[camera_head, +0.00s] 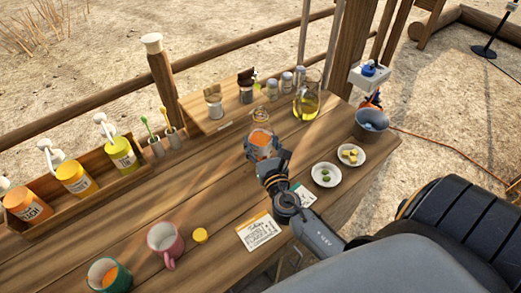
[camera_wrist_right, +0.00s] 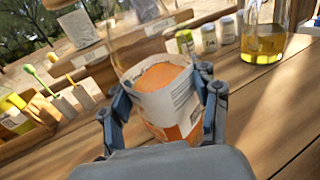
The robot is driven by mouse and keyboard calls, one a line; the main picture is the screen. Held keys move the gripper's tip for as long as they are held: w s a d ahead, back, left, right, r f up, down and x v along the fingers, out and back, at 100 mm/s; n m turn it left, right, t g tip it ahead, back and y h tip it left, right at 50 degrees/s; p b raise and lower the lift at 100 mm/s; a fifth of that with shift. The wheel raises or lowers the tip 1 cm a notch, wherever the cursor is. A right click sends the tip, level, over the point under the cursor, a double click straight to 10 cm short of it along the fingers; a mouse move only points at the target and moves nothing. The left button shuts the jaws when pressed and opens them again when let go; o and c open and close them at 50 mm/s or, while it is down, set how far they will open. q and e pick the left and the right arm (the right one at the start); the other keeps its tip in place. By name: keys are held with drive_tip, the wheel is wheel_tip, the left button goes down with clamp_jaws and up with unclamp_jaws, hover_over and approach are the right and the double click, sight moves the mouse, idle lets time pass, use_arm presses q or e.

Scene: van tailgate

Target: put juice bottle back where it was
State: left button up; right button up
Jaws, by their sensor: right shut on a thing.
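The juice bottle (camera_head: 261,139), clear with orange contents and a pale label, is near the middle of the wooden table, in front of the raised shelf. My right gripper (camera_head: 263,158) is shut around it from the near side. In the right wrist view the bottle (camera_wrist_right: 165,95) sits between the two fingers (camera_wrist_right: 164,112), looking tilted, with its lower part hidden by my gripper. I cannot tell whether its base touches the table. My left gripper is not in view.
A shelf (camera_head: 220,124) with jars stands behind the bottle, an oil jug (camera_head: 306,103) at its right. A crate (camera_head: 88,203) of pump bottles is left. A pink mug (camera_head: 164,241), green mug (camera_head: 108,274) with orange contents, yellow cap (camera_head: 200,235) and two small plates (camera_head: 326,183) surround clear wood.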

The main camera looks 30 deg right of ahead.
sight(261, 149)
drive_tip(key=shift+w+d+f, duration=0.1)
drive_tip(key=shift+w+f, duration=0.05)
drive_tip(key=shift+w, duration=0.05)
drive_tip(key=shift+w+d+f+b, duration=0.15)
drive_tip(key=shift+f+b, duration=0.2)
drive_tip(key=shift+f, duration=0.6)
drive_tip(key=shift+w+d+f+b, duration=0.1)
drive_tip(key=shift+f+b, duration=0.25)
drive_tip(key=shift+f, duration=0.6)
drive_tip(key=shift+a, duration=0.1)
drive_tip(key=shift+f, duration=0.2)
drive_tip(key=o, duration=1.5)
drive_tip(key=shift+r, duration=0.15)
drive_tip(key=b+v, duration=0.3)
drive_tip(key=v, duration=0.8)
drive_tip(key=shift+s, duration=0.15)
drive_tip(key=shift+s+a+r, duration=0.1)
drive_tip(key=shift+s+a, duration=0.05)
drive_tip(key=shift+s, duration=0.2)
